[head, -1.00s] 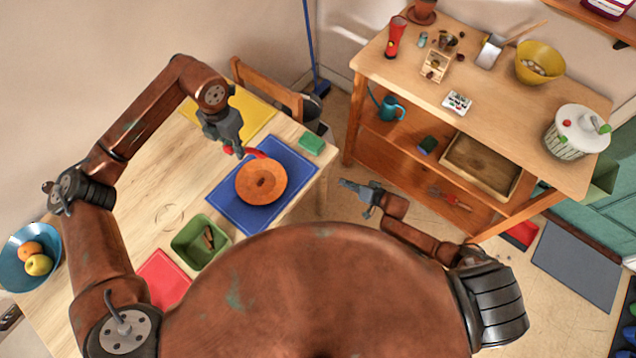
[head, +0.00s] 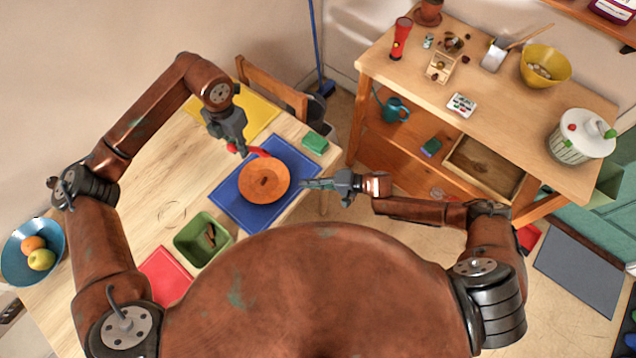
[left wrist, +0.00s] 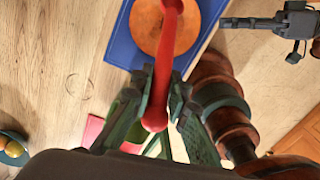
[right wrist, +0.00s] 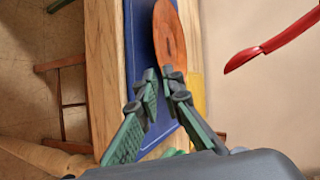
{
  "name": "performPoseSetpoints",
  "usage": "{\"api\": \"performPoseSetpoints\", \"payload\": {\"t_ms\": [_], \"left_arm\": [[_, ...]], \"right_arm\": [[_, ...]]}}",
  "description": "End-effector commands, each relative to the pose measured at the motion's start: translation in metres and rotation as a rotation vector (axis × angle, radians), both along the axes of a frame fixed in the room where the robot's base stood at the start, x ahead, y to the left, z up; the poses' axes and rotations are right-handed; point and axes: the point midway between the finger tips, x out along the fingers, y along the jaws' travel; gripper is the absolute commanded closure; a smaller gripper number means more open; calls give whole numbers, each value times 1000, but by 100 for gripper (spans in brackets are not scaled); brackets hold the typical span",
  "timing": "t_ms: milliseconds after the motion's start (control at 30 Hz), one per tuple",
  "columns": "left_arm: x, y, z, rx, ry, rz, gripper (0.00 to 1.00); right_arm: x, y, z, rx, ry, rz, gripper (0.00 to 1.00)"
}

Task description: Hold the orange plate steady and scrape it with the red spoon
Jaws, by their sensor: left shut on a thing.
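The orange plate (head: 264,181) lies on the blue mat (head: 236,208) near the table's right edge, with a dark mark at its middle. My left gripper (head: 241,150) is shut on the red spoon (left wrist: 174,40), which reaches out over the plate in the left wrist view. In the right wrist view the spoon (right wrist: 275,45) appears raised above the plate (right wrist: 170,40). My right gripper (head: 305,184) is just right of the plate's rim. In the right wrist view its fingers (right wrist: 163,82) are a little apart and empty, close to the plate's edge.
A green bin (head: 203,239) stands left of the mat, and a green sponge (head: 315,143) lies beyond it. A yellow mat (head: 255,112), a red mat (head: 166,275) and a blue bowl (head: 33,252) are also on the table. A wooden shelf unit (head: 400,75) stands right.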

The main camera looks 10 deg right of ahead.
Motion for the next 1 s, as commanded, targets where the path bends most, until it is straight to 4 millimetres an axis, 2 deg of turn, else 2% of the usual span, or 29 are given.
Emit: {"api": "performPoseSetpoints", "payload": {"t_ms": [33, 200, 400, 800, 933, 1000], "left_arm": [[0, 0, 0, 0, 0, 0, 100], [0, 0, 0, 0, 0, 0, 100], [0, 0, 0, 0, 0, 0, 100], [0, 0, 0, 0, 0, 0, 100], [0, 0, 0, 0, 0, 0, 100], [0, 0, 0, 0, 0, 0, 100]], "right_arm": [[3, 11, -3, 3, 0, 1, 93], [11, 37, -13, 1, 0, 1, 93], [19, 56, -21, 0, -1, -1, 93], [21, 63, -24, 0, -1, -1, 93], [21, 63, -24, 0, -1, -1, 100], [21, 63, -24, 0, -1, -1, 100]]}}
